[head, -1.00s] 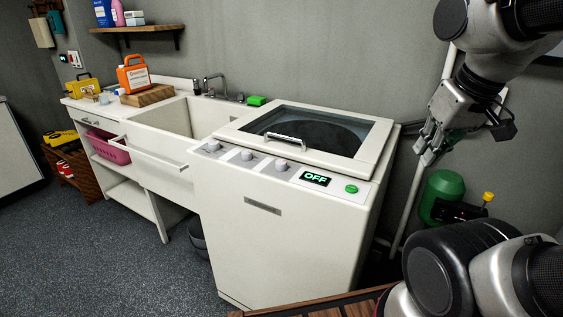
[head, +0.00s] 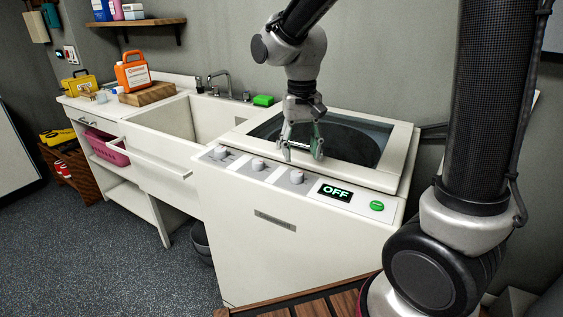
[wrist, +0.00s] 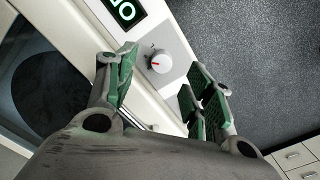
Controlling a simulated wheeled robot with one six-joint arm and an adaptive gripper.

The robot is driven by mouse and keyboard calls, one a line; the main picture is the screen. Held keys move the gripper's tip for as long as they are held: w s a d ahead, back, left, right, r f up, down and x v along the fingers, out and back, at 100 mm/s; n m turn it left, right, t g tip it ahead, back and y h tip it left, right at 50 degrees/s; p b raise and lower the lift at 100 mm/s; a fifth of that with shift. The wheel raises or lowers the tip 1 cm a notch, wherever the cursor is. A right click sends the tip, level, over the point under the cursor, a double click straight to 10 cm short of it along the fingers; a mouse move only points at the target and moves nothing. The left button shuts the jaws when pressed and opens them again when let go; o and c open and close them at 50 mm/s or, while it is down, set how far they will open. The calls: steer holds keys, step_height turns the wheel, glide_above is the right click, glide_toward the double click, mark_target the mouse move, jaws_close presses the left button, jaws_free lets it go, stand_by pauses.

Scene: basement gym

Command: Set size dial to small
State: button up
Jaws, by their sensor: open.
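A white washing machine (head: 250,255) has three white dials along its sloped front panel: a left dial (head: 219,152), a middle dial (head: 257,163) and a right dial (head: 297,177) beside the OFF display (head: 335,193). Their labels are too small to read, so I cannot tell which is the size dial. My gripper (head: 302,156) points down, open and empty, just above and behind the right dial. In the wrist view, that dial (wrist: 159,62), with a red pointer mark, sits beyond and between the spread fingers (wrist: 160,75), apparently untouched.
The machine's dark glass lid (head: 350,142) and its handle lie behind the panel, close to my fingers. A green button (head: 376,205) is right of the display. A sink (head: 205,120) with a tap stands to the left, with a green sponge (head: 263,100) behind.

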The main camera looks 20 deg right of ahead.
mark_target(297, 173)
steer(key=shift+w+a+r+m, duration=0.2)
steer(key=shift+w+r+m, duration=0.25)
steer(key=shift+w, duration=0.1)
steer(key=shift+f+m, duration=0.15)
steer(key=shift+m, duration=0.2)
step_height(297, 173, down, 8)
steer(key=shift+r, duration=0.2)
steer(key=c, duration=1)
